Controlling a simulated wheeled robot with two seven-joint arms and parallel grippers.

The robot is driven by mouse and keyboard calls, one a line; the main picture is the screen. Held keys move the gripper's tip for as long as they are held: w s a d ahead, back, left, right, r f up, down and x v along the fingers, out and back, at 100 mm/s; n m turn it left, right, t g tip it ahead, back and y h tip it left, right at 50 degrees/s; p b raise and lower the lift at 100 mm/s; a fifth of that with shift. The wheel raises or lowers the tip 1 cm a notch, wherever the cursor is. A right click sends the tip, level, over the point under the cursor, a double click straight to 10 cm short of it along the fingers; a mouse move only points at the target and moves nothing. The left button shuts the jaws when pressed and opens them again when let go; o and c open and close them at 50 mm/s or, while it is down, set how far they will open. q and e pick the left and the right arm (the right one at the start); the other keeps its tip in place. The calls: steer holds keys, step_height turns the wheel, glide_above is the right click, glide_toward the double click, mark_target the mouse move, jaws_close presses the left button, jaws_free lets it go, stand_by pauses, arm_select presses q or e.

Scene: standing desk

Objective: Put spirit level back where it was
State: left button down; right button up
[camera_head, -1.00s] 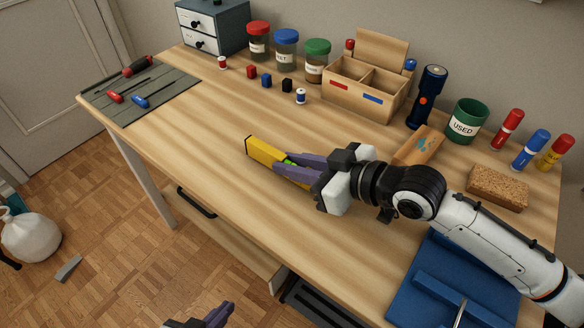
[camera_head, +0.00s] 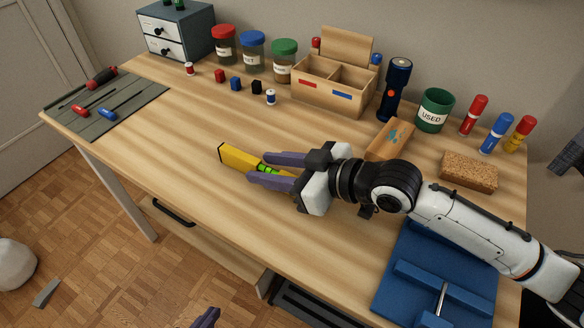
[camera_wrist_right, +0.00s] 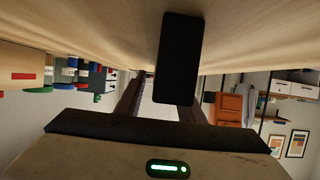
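The yellow spirit level (camera_head: 238,157) with black end and green vials lies on the middle of the desk, its right part hidden by my right gripper. My right gripper (camera_head: 260,167) has its purple fingers apart, one on each side of the level; the level looks to be on the desk top. In the right wrist view, a dark block (camera_wrist_right: 178,58), probably the level's end, shows by the spread fingers. Of my left gripper (camera_head: 205,318) only a purple fingertip shows at the bottom edge, away from the desk top.
A blue tray-like holder (camera_head: 400,310) is at the front right. An orange-brown block (camera_head: 390,139) and a cork-like block (camera_head: 469,171) lie behind my right arm. A wooden organizer (camera_head: 335,95), flashlight (camera_head: 395,88), jars and markers line the back. The left-middle desk is clear.

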steer(key=p+v, duration=0.1)
steer(key=v, duration=0.9)
steer(key=shift+s+d+r, duration=0.3)
steer(key=shift+s+d, duration=0.05)
steer(key=shift+d, duration=0.15)
